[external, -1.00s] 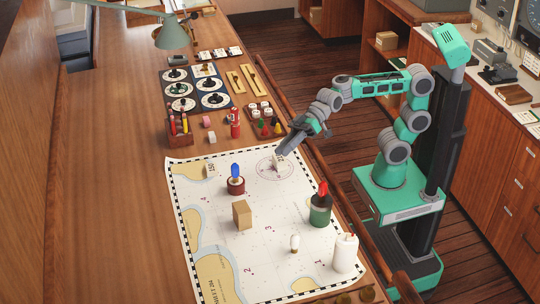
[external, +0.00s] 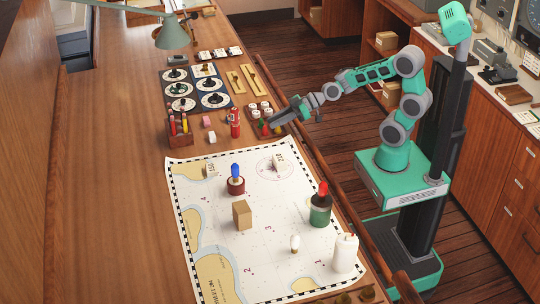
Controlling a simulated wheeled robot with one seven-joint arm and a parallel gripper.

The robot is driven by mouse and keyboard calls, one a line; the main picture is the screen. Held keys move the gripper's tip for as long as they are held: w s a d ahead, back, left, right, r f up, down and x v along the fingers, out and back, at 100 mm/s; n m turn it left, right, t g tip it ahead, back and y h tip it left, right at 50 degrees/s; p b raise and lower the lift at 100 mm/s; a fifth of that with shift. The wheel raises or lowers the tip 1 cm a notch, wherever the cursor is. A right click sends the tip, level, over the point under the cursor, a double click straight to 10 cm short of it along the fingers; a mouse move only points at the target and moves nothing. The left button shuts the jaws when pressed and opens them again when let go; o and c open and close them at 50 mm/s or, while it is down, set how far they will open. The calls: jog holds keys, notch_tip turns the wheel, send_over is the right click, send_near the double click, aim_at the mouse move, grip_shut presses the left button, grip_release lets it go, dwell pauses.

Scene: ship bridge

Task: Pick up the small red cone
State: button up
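A small tray (external: 249,117) stands at the table's right edge, above the chart. It holds several white round pieces and small coloured cones. A small red cone (external: 264,123) seems to show in it, partly hidden by my gripper. My gripper (external: 273,121) is over the right part of the tray, pointing down and left. Its fingers cover some of the cones. The picture is too small to tell whether the fingers are open or touch anything.
A red can (external: 235,124) stands left of the tray. The wooden table's left side is clear.

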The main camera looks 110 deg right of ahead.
aim_at(265, 126)
jog(key=x, duration=0.5)
jog(key=shift+a+f+p, duration=0.1)
jog(key=shift+f+p, duration=0.2)
jog(key=shift+p, duration=0.1)
jog(key=shift+s, duration=0.1)
jog(key=shift+c, duration=0.4)
grip_shut()
